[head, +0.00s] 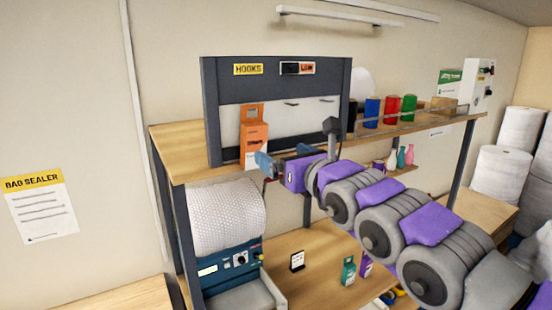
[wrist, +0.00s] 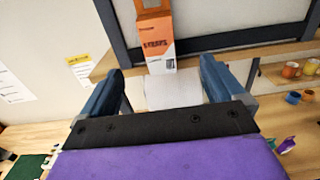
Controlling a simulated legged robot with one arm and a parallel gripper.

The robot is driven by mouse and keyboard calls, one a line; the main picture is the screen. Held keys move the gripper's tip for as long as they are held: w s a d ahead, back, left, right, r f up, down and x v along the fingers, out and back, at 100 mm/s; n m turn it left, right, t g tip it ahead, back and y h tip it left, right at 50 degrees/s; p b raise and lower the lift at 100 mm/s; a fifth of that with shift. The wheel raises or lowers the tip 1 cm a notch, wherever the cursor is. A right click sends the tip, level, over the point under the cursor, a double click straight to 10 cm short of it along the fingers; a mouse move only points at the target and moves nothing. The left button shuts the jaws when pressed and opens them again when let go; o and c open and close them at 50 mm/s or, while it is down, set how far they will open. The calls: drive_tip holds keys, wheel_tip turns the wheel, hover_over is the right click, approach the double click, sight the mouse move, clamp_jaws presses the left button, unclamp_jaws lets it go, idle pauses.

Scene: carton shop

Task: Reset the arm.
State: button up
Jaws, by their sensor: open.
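My gripper (head: 268,165) is at the end of my purple and grey arm, raised in front of the top shelf (head: 190,173). Its two blue fingers are apart with nothing between them, as the wrist view (wrist: 170,85) also shows. An orange carton (head: 254,140) with a hang tab stands upright on the shelf, in front of the grey hook board (head: 212,115). In the wrist view the carton (wrist: 155,42) is printed "STRAPS" and stands just beyond the fingertips. I cannot tell whether a finger touches it.
The bag sealer (head: 235,265) with a bubble-wrap roll (head: 228,215) sits below the shelf. Blue, red and green containers (head: 390,110) stand on the shelf's right part. Several small bottles (head: 402,157) stand on a lower shelf. Large white rolls (head: 500,172) are stacked at the far right.

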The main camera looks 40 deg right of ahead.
drive_tip(key=w+a+f+n+t+y+b, duration=0.15)
drive_tip(key=a+n+y+b, duration=0.25)
drive_tip(key=a+n, duration=0.65)
drive_tip(key=w+a+f+n+t+y+b, duration=0.15)
drive_tip(key=a+n+y+b, duration=0.35)
drive_tip(key=a+n, duration=0.55)
drive_tip(key=s+a+f+n+g+y+b, duration=0.25)
drive_tip(key=a+f+n+g+y, duration=0.45)
drive_tip(key=a+f, duration=0.95)
drive_tip(key=s+a+f+n+g+h+b, duration=0.1)
drive_tip(key=s+f+n+g+h+b, duration=0.25)
drive_tip(key=f, duration=0.65)
drive_tip(key=s+a+f+n+g+h+b, duration=0.1)
drive_tip(key=s+a+f+n+g+h, duration=0.1)
drive_tip(key=s+f+n+g, duration=0.6)
drive_tip(key=s+d+f+g+h+b, duration=0.1)
drive_tip(key=s+d+f+g+h, duration=0.1)
drive_tip(key=s+d+f, duration=0.3)
drive_tip(key=s+d+f+g+h+b, duration=0.1)
drive_tip(key=s+d+f+h, duration=0.3)
drive_tip(key=d+f, duration=0.3)
wheel_tip(320, 180, down, 3)
drive_tip(key=shift+s+f+m+g, duration=0.2)
drive_tip(key=shift+s+m+g, duration=0.15)
drive_tip(key=shift+s, duration=0.15)
